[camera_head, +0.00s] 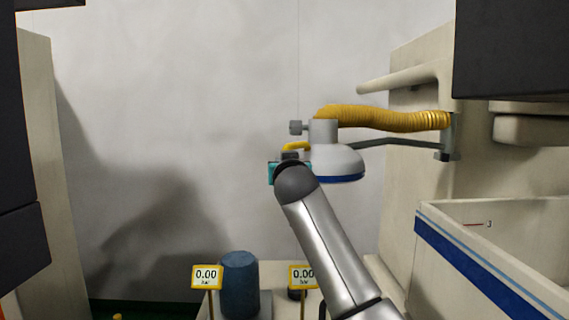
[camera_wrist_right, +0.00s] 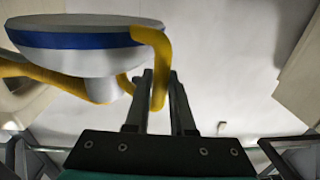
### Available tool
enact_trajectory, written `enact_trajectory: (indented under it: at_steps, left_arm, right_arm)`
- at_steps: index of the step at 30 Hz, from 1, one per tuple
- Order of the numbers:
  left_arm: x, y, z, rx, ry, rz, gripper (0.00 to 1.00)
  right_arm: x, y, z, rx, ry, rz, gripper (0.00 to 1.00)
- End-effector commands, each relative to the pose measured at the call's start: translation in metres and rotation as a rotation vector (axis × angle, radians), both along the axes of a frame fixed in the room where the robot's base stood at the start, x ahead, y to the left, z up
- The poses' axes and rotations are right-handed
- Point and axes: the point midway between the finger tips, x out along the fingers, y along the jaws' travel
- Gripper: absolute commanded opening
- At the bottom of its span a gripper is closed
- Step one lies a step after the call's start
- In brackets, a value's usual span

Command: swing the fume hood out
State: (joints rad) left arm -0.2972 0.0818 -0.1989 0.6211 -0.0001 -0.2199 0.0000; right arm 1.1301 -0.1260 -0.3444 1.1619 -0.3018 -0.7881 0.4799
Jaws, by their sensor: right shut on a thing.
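The fume hood (camera_head: 338,160) is a pale dome with a blue rim, hanging in the middle of the head view. A ribbed yellow hose (camera_head: 385,117) and a thin grey arm (camera_head: 400,144) link it to the machine side at right. In the right wrist view the hood (camera_wrist_right: 85,38) fills the upper left. Its yellow bent handle (camera_wrist_right: 158,60) comes down between the fingers of my right gripper (camera_wrist_right: 162,98), which is shut on it. In the head view the handle (camera_head: 296,145) shows just above my right gripper (camera_head: 288,156). My left gripper is not in view.
A white tank with a blue stripe (camera_head: 480,262) stands at lower right. A dark blue cylinder (camera_head: 240,285) and two gauges reading 0.00, left (camera_head: 205,275) and right (camera_head: 302,275), stand below. The pale wall left of the hood is clear of objects.

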Motion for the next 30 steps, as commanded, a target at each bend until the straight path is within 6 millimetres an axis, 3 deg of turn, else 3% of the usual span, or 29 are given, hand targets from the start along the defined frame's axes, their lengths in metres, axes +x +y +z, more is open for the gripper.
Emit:
enact_trajectory:
  at_steps: [9,10,18,30]
  left_arm:
    - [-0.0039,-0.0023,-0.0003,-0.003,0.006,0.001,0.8]
    - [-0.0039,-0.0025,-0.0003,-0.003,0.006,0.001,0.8]
    - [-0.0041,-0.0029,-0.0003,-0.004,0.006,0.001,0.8]
    - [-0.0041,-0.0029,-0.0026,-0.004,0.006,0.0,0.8]
  right_arm:
    - [-0.0001,0.0012,-0.0015,0.001,0.003,0.002,0.0]
    - [0.0,0.0011,-0.0016,0.001,0.003,0.002,0.24]
    - [0.0,0.0007,-0.001,0.0,0.002,0.001,0.52]
    - [-0.0056,0.0003,-0.0011,0.0,0.0,0.001,0.52]
